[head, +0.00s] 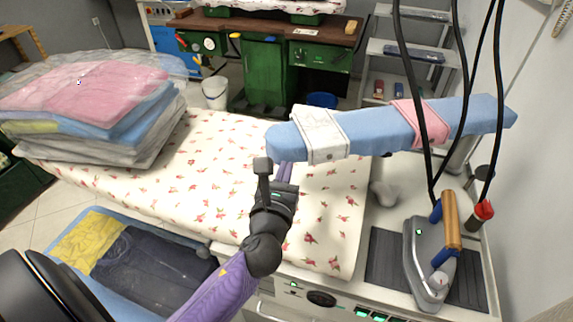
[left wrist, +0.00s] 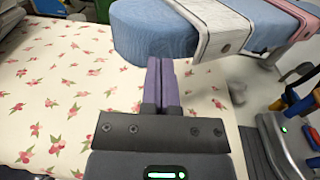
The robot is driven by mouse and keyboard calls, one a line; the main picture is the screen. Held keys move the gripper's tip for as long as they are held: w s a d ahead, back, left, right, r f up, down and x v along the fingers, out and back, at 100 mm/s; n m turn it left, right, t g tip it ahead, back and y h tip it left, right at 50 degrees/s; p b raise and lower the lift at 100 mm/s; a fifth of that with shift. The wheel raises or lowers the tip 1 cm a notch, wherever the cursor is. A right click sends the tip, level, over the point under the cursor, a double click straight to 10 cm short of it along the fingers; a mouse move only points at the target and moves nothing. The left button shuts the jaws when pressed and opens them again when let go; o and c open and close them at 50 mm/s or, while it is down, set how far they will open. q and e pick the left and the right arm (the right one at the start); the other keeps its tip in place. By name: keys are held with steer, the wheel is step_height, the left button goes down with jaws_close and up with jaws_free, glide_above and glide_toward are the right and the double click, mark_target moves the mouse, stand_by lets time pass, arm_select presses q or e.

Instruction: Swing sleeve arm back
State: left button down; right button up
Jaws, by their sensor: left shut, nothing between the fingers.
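The sleeve arm (head: 370,135) is a long padded board in blue cloth, set above the right part of the flowered ironing table (head: 225,150). A white cloth band and a pink cloth band lie across it. My left gripper (head: 285,170) is shut and empty, its purple fingers close to the sleeve arm's rounded left end. In the left wrist view the shut fingers (left wrist: 160,80) point at the underside of the blue end (left wrist: 150,32); I cannot tell whether they touch it. My right gripper is not in view.
A steam iron (head: 430,262) stands on a dark ribbed rest at the right, with black hoses hanging above it. Folded clothes in plastic (head: 90,100) are stacked on the left. A blue bin with clothes (head: 130,262) is at the lower left.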

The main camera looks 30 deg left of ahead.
arm_select(q)
steer(key=shift+w+a, duration=0.25)
steer(key=shift+w, duration=0.4)
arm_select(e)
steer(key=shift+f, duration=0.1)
